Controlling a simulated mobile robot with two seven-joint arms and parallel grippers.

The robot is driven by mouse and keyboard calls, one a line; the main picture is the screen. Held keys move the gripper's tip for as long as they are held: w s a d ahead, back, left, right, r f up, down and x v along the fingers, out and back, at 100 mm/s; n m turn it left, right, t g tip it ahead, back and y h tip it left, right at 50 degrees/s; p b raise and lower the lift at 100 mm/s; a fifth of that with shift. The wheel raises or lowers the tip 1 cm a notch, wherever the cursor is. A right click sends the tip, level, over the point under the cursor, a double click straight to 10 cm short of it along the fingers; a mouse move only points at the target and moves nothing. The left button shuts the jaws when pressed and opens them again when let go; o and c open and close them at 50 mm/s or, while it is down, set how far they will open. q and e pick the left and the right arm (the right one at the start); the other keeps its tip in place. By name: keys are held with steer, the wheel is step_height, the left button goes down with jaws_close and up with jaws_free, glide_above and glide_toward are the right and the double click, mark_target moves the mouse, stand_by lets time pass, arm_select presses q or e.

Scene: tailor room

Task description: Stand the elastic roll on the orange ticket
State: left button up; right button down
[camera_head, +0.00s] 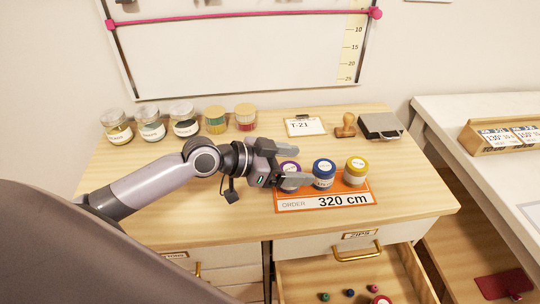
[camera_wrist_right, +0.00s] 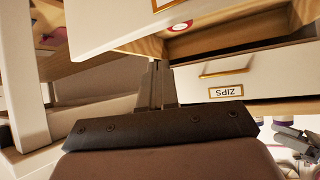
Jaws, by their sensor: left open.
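The orange ticket (camera_head: 332,201) lies flat near the front of the wooden table and reads "ORDER 320 cm". Three small rolls stand in a row on it: a purple one (camera_head: 289,168) at its left, a blue one (camera_head: 324,173) in the middle and a yellow one (camera_head: 356,170) at its right. I cannot tell which is elastic. My left gripper (camera_head: 296,165) is open, its fingers on either side of the purple roll, which they partly hide. My right gripper (camera_wrist_right: 161,86) shows only in the right wrist view, fingers together and empty, near the drawers.
Several jars (camera_head: 183,120) stand at the back left. An open drawer (camera_head: 335,281) with small spools juts out below the front edge.

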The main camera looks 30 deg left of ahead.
arm_select(q)
steer(key=v, duration=0.6)
steer(key=shift+s, duration=0.15)
arm_select(e)
steer(key=shift+r, duration=0.2)
arm_select(q)
steer(key=shift+a+r, duration=0.1)
